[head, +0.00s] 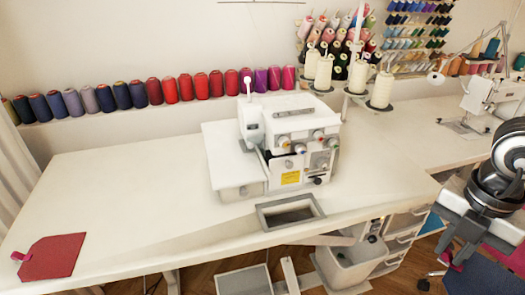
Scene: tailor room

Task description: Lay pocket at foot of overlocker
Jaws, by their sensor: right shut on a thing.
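The white overlocker (255,165) stands on the middle of the white table, with coloured dials on its front. My right gripper (449,262) is at the lower right, beyond the table's front edge. It is shut on what looks like the pink tab of a dark navy cloth piece, probably a pocket (482,276), which is cut off by the bottom of the picture. A dark red pocket-shaped cloth piece (55,256) with a pink tab lies flat at the table's left front. My left gripper is not in view.
A framed opening (290,211) is set in the table (120,190) in front of the overlocker. Tall cream thread cones (382,90) stand behind it at the right. A row of coloured spools (170,88) lines the back.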

